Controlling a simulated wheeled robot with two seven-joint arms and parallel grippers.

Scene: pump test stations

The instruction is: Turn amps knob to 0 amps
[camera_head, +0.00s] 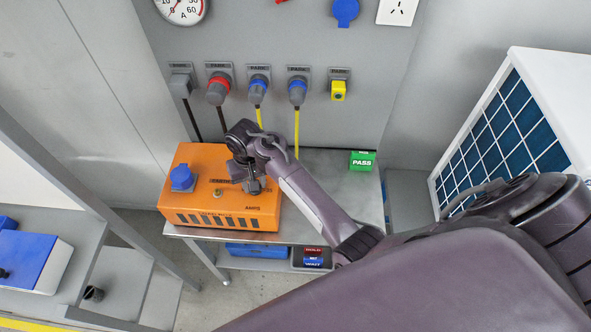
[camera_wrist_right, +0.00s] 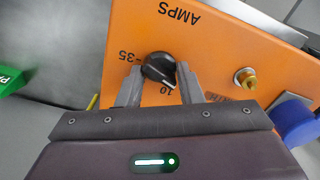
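The orange test box (camera_head: 181,205) stands on the metal bench, and it fills much of the right wrist view (camera_wrist_right: 245,45). Its black amps knob (camera_wrist_right: 157,69) is below the upside-down AMPS lettering, with 35 and 10 marks beside it. The knob's pale pointer line points down and slightly right, near the 10. My right gripper (camera_wrist_right: 159,68) has one finger on each side of the knob, very close to it; I cannot tell whether they touch. In the head view my right gripper (camera_head: 247,182) hides the knob. My left gripper is out of view.
A blue socket (camera_head: 182,178) and a brass stud (camera_wrist_right: 245,78) are on the box. Plugs with cables hang on the wall panel (camera_head: 360,100) behind. A green PASS block (camera_head: 362,160) sits at the bench's right. A solar panel (camera_head: 505,130) stands further right.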

